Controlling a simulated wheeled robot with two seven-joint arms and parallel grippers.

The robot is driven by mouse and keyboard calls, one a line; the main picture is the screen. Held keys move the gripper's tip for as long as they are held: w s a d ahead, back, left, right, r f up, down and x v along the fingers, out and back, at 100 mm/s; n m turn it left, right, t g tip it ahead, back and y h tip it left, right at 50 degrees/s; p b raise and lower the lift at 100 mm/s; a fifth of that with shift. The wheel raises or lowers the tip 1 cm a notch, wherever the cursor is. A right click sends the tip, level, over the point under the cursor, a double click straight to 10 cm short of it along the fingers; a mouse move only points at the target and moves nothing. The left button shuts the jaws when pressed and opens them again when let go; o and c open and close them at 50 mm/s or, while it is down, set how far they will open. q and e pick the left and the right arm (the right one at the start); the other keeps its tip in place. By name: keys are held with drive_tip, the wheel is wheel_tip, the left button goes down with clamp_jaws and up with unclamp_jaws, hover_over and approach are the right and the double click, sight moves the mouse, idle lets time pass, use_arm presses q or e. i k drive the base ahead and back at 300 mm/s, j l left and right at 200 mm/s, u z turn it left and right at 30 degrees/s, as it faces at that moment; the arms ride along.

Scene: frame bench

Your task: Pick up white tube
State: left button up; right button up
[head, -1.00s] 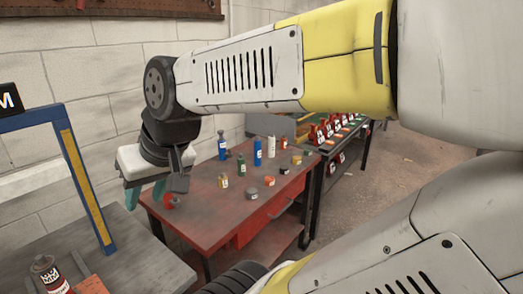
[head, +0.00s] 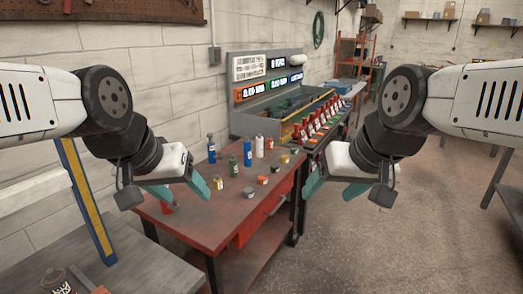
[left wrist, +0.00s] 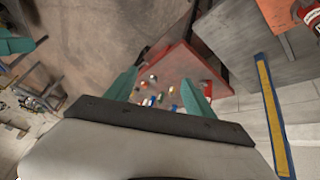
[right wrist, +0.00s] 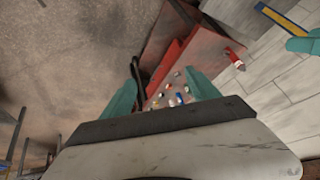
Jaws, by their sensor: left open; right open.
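The white tube (head: 259,146) stands upright towards the back of the red workbench (head: 222,216) in the head view, just behind a blue tube (head: 248,153). My left gripper (head: 182,188) is open and empty above the left side of the bench, to the left of and nearer than the white tube. My right gripper (head: 335,185) is open and empty to the right of the bench, apart from the tube. Both wrist views show the bench with small items far off between the open fingers; I cannot clearly pick out the white tube there.
Another blue tube (head: 211,148), a green bottle (head: 233,165) and several small cans crowd round the white tube. A second bench with a row of red items (head: 318,120) stands behind. A blue and yellow frame (head: 85,200) rises at the left.

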sight(259, 139)
drive_tip(key=u, duration=1.95)
drive_tip(key=z, duration=2)
drive_tip(key=u, duration=0.6)
drive_tip(key=i+l+u, duration=0.15)
drive_tip(key=l+u, duration=0.15)
drive_tip(key=i+l+u, duration=0.15)
drive_tip(key=l+u, duration=0.15)
drive_tip(key=i+l+u, duration=0.1)
drive_tip(key=l+u, duration=0.2)
drive_tip(key=i+l+u, duration=0.15)
drive_tip(key=l, duration=0.6)
drive_tip(key=i+l+u, duration=0.15)
drive_tip(key=l, duration=0.65)
drive_tip(key=l+u, duration=0.15)
drive_tip(key=l, duration=0.6)
